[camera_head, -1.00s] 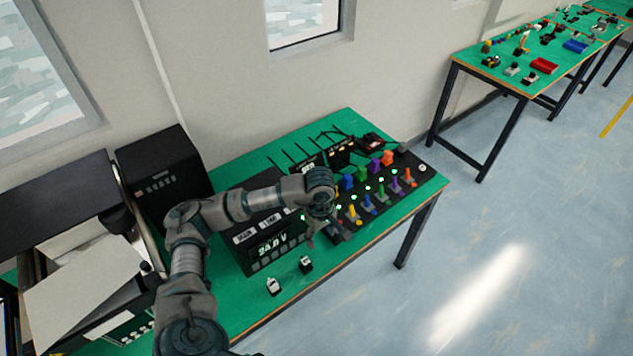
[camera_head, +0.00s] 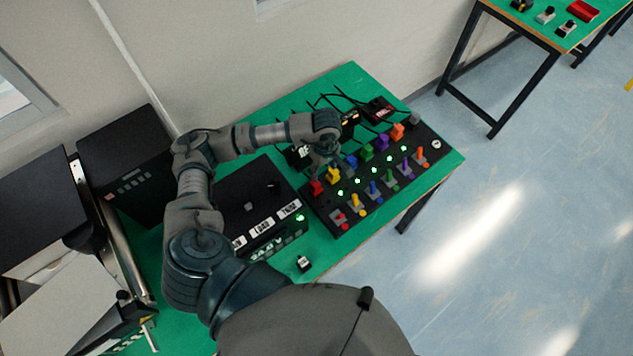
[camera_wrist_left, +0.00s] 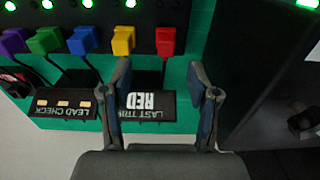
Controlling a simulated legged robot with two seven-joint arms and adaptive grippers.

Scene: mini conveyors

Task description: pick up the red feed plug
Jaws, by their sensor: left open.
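The red feed plug (camera_head: 317,187) sits at the left end of a row of coloured plugs on a black panel (camera_head: 335,226). In the left wrist view the red plug (camera_wrist_left: 166,41) is upright in its row, just beyond the fingertips. My left gripper (camera_head: 321,168) is behind and close above the red plug in the head view, partly overlapping the row. In the wrist view my left gripper (camera_wrist_left: 160,80) is open and empty, its two fingers apart, with the plug between their lines. My right gripper is not in view.
A yellow plug (camera_wrist_left: 124,40) stands beside the red one, with blue, green and purple beyond. A "LAST TRIP RED" display (camera_wrist_left: 149,104) lies under the fingers. A black power unit (camera_head: 240,195) stands left of the panel. Cables run behind the plugs.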

